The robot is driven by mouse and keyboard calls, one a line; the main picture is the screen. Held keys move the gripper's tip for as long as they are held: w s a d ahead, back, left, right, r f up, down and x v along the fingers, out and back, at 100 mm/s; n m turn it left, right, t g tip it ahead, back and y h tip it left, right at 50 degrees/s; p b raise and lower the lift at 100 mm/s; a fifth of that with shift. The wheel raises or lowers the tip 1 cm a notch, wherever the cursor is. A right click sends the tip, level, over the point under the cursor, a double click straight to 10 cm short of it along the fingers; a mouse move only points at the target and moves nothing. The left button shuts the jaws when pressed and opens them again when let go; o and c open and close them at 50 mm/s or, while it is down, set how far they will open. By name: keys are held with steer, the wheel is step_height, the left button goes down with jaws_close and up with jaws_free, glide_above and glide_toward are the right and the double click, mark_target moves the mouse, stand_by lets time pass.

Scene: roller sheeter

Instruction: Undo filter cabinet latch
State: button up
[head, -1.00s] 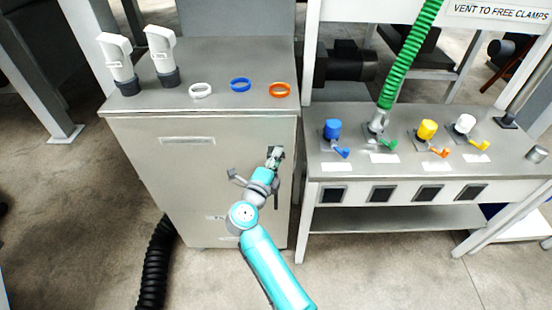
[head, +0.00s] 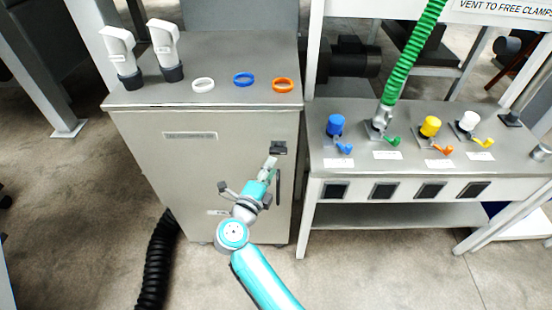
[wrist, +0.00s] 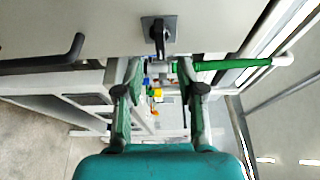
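The grey filter cabinet (head: 160,165) stands in front of me with its front panel facing me. Its latch (head: 278,148) is a small dark plate near the panel's upper right; the wrist view shows the square plate with a dark lever (wrist: 158,36). A dark bar handle (head: 278,186) is mounted below the latch and also shows in the wrist view (wrist: 45,61). My gripper (head: 270,163) is just below and left of the latch in the head view. In the wrist view its two fingers (wrist: 160,75) are spread apart with nothing gripped, and the lever lies beyond the gap.
White, blue and orange rings and two white nozzle-like fittings (head: 165,50) sit on the cabinet top. A bench (head: 330,165) with coloured valves and a green hose (head: 405,65) stands close on the right. A black hose (head: 158,265) lies at the cabinet's lower left.

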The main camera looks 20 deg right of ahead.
steer(key=shift+v, duration=2.6)
steer(key=s+d+n+t+y, duration=0.1)
steer(key=s+d+n+t, duration=0.3)
steer(key=s, duration=0.5)
steer(key=s+d+n+t+y, duration=0.1)
steer(key=s+d+n+t, duration=0.1)
steer(key=s+d+n, duration=0.55)
steer(key=s+a+n+g+y, duration=0.2)
steer(key=s+n+y, duration=0.2)
steer(key=s, duration=1)
steer(key=s+a+f+n+g+y, duration=0.1)
steer(key=s+n+y, duration=0.4)
steer(key=s+n, duration=0.5)
steer(key=s+a+g, duration=0.1)
steer(key=s+g, duration=0.1)
steer(key=s, duration=0.2)
steer(key=shift+f+n+y, duration=0.2)
steer(key=shift+n+y, duration=0.1)
steer(key=shift+n, duration=0.05)
